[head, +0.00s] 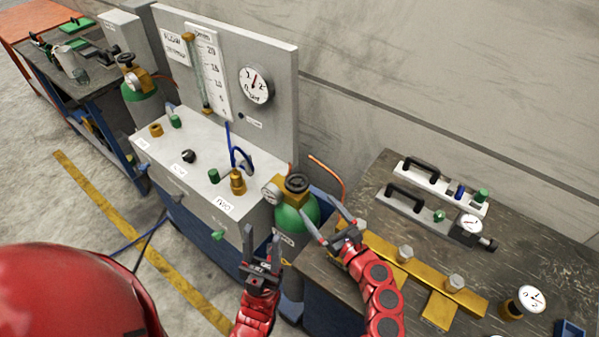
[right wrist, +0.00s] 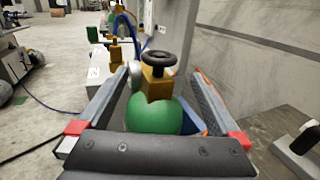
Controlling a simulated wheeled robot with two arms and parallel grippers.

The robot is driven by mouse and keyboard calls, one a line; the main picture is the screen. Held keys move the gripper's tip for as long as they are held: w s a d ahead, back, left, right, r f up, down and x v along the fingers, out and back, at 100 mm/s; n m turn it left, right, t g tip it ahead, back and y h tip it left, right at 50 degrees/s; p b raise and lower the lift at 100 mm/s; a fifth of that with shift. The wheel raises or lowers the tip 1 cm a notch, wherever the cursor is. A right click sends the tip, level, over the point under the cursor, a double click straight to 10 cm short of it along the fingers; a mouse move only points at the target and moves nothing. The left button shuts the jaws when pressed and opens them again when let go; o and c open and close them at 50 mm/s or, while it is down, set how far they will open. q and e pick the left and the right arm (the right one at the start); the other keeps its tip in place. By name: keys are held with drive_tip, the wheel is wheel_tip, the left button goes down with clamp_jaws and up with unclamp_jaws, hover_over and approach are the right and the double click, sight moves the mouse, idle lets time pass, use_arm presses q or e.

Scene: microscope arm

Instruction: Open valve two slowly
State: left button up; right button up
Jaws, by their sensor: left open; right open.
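A green gas cylinder (head: 301,209) with a brass valve body and a black handwheel (head: 297,183) stands between the white panel box and the right-hand table. A round gauge (head: 271,194) sits on its left side. My right gripper (head: 322,212) is open at the cylinder's right. In the right wrist view, the handwheel (right wrist: 159,58), brass body (right wrist: 157,83) and green dome (right wrist: 153,115) appear between its spread fingers, beyond the tips, apparently untouched. My left gripper (head: 262,238) is open and empty in front of the box, left of the cylinder. I cannot read which valve is number two.
The white box (head: 195,170) carries small knobs and a brass fitting (head: 237,182) with a blue hose. A second green cylinder (head: 138,88) stands at the far left. The right-hand table (head: 530,240) bears a brass manifold (head: 430,277), gauges and black-handled units close to my right arm.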

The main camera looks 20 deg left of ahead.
approach(292, 175)
drive_tip(key=x, duration=0.5)
drive_tip(key=shift+p, duration=0.35)
drive_tip(key=b+x, duration=0.1)
drive_tip(key=x, duration=0.4)
drive_tip(key=shift+f, duration=0.15)
drive_tip(key=shift+w+a+b, duration=0.35)
drive_tip(key=shift+b, duration=0.05)
drive_tip(key=c, duration=1.1)
